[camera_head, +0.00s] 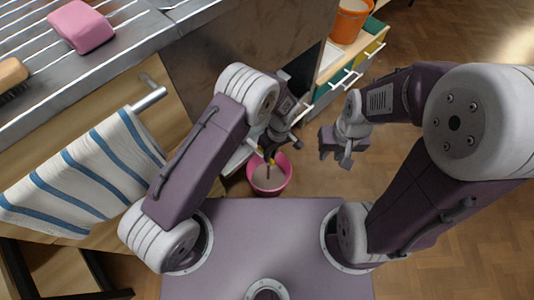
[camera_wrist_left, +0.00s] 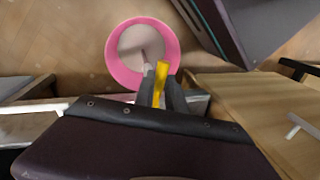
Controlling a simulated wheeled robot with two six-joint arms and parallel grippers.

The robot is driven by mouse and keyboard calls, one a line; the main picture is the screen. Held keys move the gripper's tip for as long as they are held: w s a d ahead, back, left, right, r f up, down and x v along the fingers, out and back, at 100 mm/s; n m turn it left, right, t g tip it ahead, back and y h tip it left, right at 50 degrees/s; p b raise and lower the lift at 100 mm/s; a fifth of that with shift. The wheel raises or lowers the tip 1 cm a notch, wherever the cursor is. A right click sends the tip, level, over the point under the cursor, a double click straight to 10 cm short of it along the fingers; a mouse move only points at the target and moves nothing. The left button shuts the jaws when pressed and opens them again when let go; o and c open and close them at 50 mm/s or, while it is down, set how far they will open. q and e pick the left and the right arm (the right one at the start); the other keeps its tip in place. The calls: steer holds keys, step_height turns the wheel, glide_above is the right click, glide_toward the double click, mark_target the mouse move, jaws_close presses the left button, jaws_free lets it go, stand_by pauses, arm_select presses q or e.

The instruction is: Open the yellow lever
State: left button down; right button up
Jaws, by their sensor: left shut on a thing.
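The yellow lever (camera_wrist_left: 161,80) is between the fingers of my left gripper (camera_wrist_left: 160,92) in the left wrist view. The gripper is shut on it. In the head view only a small yellow bit of the lever (camera_head: 271,160) shows beside the fingers of my left gripper (camera_head: 269,152); my arm hides the rest. What the lever is mounted on is hidden. My right gripper (camera_head: 336,154) hangs in the air to the right, away from the lever; its finger gap is not clear.
A pink bucket (camera_head: 268,190) stands on the floor below the lever; it also shows in the left wrist view (camera_wrist_left: 122,74). A counter with a pink sponge (camera_head: 80,25) and a striped towel (camera_head: 90,170) is at left. Drawers with an orange bucket (camera_head: 349,22) stand behind. Floor at right is clear.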

arm_select(q)
steer(key=shift+w+d+n+p, duration=0.2)
steer(key=shift+n, duration=0.35)
steer(key=shift+w+d+n+p, duration=0.15)
steer(key=shift+n+p, duration=0.05)
steer(key=shift+n, duration=0.35)
steer(key=c, duration=1.4)
jaws_free()
steer(key=r+p, duration=0.1)
steer(key=r, duration=0.2)
steer(key=w+d+r+p, duration=0.1)
steer(key=r+p, duration=0.1)
steer(key=r, duration=0.1)
steer(key=r+p, duration=0.1)
steer(key=r, duration=0.2)
steer(key=shift+w+d+p, duration=0.2)
steer(key=shift+p, duration=0.2)
